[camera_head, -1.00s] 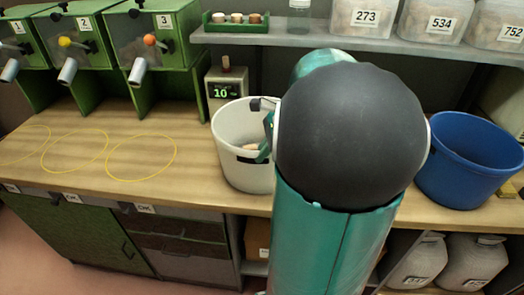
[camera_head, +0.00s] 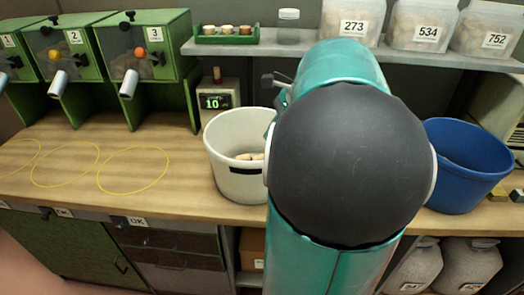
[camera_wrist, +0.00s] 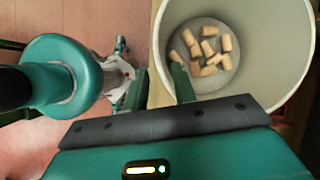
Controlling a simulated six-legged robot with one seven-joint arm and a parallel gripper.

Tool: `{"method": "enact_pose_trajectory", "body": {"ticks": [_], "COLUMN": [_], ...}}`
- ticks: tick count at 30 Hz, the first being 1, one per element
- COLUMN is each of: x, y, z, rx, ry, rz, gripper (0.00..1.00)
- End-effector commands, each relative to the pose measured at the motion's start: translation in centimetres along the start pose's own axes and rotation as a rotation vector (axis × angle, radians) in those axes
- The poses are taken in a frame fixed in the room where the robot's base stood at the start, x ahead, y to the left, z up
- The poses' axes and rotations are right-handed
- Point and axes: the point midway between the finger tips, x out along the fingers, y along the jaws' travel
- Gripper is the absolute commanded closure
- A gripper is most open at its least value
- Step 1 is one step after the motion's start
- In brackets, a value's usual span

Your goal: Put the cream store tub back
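The cream tub (camera_head: 222,181) stands upright on the wooden bench, left of my arm, with a dark label on its front. Several corks (camera_head: 250,157) lie on its bottom. In the wrist view the tub (camera_wrist: 280,85) fills the upper right, with the corks (camera_wrist: 207,50) inside. My gripper (camera_wrist: 160,88) has its two green fingers apart with nothing held between them. The right finger overlaps the tub's near rim in that view; I cannot tell whether it touches. In the head view my gripper is mostly hidden behind my arm, above the tub's right rim.
A blue tub (camera_head: 465,185) stands right of my arm. Yellow rings (camera_head: 133,171) mark clear bench at left, before green dispensers (camera_head: 140,65). A shelf (camera_head: 260,48) with numbered containers (camera_head: 353,20) runs above.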

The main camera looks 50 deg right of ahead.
Motion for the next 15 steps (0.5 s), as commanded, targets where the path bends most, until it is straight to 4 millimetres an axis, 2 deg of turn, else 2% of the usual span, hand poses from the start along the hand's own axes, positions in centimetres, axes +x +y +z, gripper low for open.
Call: {"method": "enact_pose_trajectory", "body": {"ticks": [3,6,12,15], "x": [-1.6,-2.3,-2.4,-1.7], "y": [0.0,0.0,0.1,0.6], "z": [0.0,0.0,0.2,1.8], "rx": [0.0,0.0,-0.01,-0.092], "ry": [0.001,0.001,0.002,0.023], "rz": [-0.001,0.0,0.002,0.007], "gripper": [0.73,0.73,0.73,0.73]}}
